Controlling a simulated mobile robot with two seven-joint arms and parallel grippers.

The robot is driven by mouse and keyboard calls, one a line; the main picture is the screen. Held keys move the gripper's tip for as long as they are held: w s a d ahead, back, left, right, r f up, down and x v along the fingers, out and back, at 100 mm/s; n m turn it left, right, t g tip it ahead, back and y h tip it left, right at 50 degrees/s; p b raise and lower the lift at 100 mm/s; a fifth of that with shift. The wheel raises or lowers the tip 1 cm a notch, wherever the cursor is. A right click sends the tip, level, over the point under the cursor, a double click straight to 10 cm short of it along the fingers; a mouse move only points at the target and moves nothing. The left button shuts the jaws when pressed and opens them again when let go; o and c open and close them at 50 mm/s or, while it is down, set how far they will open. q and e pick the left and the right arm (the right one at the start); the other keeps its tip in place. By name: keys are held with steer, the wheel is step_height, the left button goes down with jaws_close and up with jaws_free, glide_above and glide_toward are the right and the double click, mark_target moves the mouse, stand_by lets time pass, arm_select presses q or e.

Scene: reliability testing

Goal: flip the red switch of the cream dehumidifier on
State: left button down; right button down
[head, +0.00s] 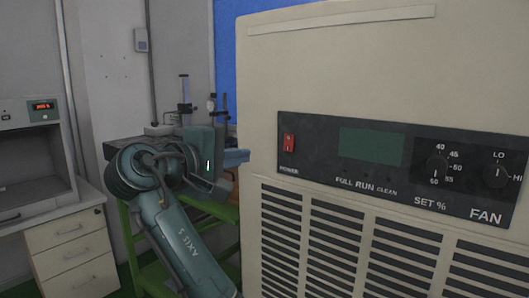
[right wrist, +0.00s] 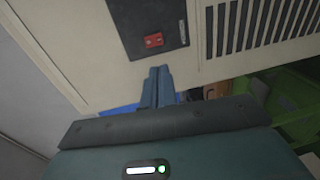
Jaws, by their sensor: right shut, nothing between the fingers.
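The cream dehumidifier (head: 340,60) fills the right of the head view. Its dark control panel (head: 320,126) has a red rocker switch (head: 289,142) at the left end, above the word POWER. The panel's green display (head: 370,147) is blank. My right gripper (head: 246,156) is shut and empty, left of the switch and a little lower in the head view. In the right wrist view, the red switch (right wrist: 153,40) lies just beyond the closed fingertips (right wrist: 160,70), with a visible gap in the picture. I cannot tell the switch's position. My left gripper is not in view.
Vent slots (head: 330,245) lie below the panel, and two knobs (head: 438,166) sit at its right. A green stand (head: 150,270) with instruments (head: 185,100) is behind my arm. A white drawer unit (head: 72,250) and an oven-like device (head: 30,150) stand at left.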

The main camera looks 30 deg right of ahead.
mark_target(287, 149)
steer(key=p+x, duration=0.2)
steer(key=x, duration=1)
steer(key=shift+w+d, duration=0.1)
steer(key=shift+d, duration=0.1)
steer(key=shift+w+d+f+p, duration=0.1)
steer(key=shift+w+d+p, duration=0.2)
steer(key=shift+d, duration=0.25)
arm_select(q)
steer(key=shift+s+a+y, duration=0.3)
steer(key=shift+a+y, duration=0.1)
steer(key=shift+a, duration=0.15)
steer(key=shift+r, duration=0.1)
arm_select(e)
steer(key=shift+d+f+h+b, duration=0.25)
steer(key=shift+d+h+b, duration=0.05)
steer(key=shift+h+b, duration=0.1)
steer(key=shift+a+r, duration=0.1)
steer(key=shift+r, duration=0.1)
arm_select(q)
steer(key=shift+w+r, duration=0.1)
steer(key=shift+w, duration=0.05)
